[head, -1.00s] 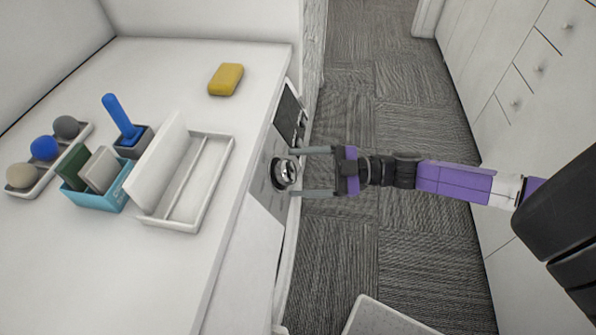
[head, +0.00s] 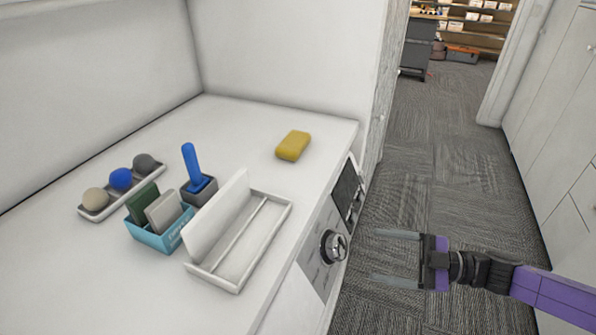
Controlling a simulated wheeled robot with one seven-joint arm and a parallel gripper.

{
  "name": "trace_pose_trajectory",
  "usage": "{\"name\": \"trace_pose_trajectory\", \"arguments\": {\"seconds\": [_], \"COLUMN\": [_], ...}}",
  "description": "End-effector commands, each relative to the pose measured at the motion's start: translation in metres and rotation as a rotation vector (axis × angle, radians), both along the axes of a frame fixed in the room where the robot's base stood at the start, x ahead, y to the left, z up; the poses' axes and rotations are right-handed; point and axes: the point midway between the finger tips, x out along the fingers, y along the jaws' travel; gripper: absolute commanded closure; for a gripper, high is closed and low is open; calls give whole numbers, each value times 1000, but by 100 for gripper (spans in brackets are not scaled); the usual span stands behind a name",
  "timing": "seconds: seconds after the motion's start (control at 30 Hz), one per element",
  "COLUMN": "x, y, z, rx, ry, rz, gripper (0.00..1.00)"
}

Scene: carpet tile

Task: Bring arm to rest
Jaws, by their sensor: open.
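My gripper (head: 396,259) is at the lower right, its two grey fingers spread apart with nothing between them. It points left toward the front of the white counter unit, and a gap of carpet shows between the fingertips and the unit. A round silver knob (head: 333,246) is on the unit's front panel, left of my gripper and apart from it. My purple and black arm (head: 556,293) reaches in from the right edge.
On the white counter (head: 100,270) are a yellow sponge (head: 293,146), an open divided tray (head: 222,281), a teal box (head: 147,238), a blue-handled tool (head: 192,165) and a tray of balls (head: 96,214). White cabinets (head: 555,110) stand right. Carpeted floor (head: 440,190) is clear between.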

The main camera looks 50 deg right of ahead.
Motion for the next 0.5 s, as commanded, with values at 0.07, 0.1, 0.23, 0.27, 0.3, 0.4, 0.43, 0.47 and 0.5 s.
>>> {"name": "trace_pose_trajectory", "arguments": {"seconds": [0.07, 0.1, 0.23, 0.27, 0.3, 0.4, 0.43, 0.47, 0.5], "x": [0, 0, 2, 4, 8, 15, 13, 9, 3], "y": [0, 0, -3, -5, -5, 17, 26, 35, 47], "z": [0, 0, -2, -3, -3, -6, -9, -12, -16], "rx": [0, 0, -28, -43, -61, -94, -100, -103, -104], "ry": [0, 0, -6, -7, -14, -13, -4, 8, 24], "rz": [0, 0, -14, -27, -44, -64, -74, -86, -104], "gripper": [23, 23, 23, 23, 23, 23, 23, 23, 23]}}
